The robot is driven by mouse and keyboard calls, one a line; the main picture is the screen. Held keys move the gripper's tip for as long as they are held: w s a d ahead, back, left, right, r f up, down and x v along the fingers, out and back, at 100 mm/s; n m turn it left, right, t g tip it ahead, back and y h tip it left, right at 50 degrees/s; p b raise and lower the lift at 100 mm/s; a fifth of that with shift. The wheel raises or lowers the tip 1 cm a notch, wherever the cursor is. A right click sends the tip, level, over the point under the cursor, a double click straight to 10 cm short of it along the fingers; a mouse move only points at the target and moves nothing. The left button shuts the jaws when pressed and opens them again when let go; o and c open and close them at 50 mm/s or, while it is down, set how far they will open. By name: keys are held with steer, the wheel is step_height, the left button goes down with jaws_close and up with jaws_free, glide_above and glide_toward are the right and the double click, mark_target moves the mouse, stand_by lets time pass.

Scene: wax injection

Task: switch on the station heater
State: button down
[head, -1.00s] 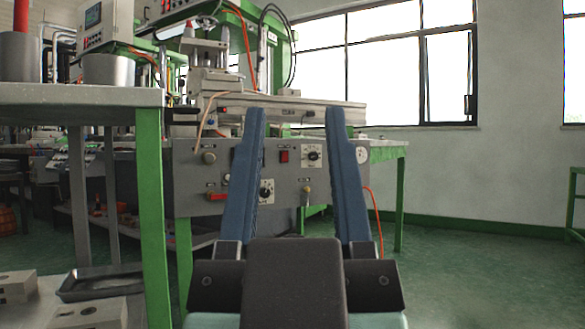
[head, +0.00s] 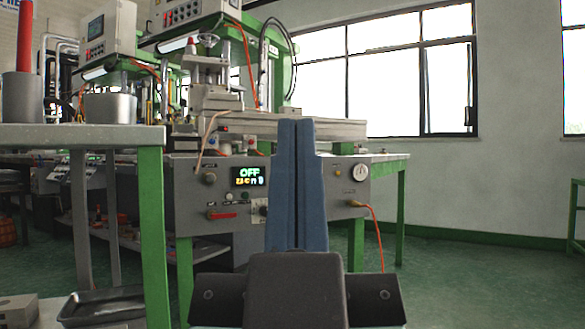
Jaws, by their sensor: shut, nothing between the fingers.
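My gripper (head: 296,124) is shut and empty, its two blue fingers together and pointing up in front of the machine's grey control panel (head: 190,185). A small lit display (head: 249,176) on the panel, just left of the fingers, reads OFF with smaller yellow characters below. The fingers hide the middle of the panel, where a red switch and a dial showed earlier. I cannot tell whether the fingertips touch the panel.
A green-legged table (head: 80,136) with a metal pot (head: 108,107) stands at near left. A red lever (head: 222,215), a round gauge (head: 360,173) and an orange cable (head: 376,235) are on the panel. The floor at right is clear.

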step_height(320, 180, up, 67)
steer(key=p, duration=6.4)
steer(key=shift+f+p, duration=0.15)
steer(key=shift+p, duration=0.15)
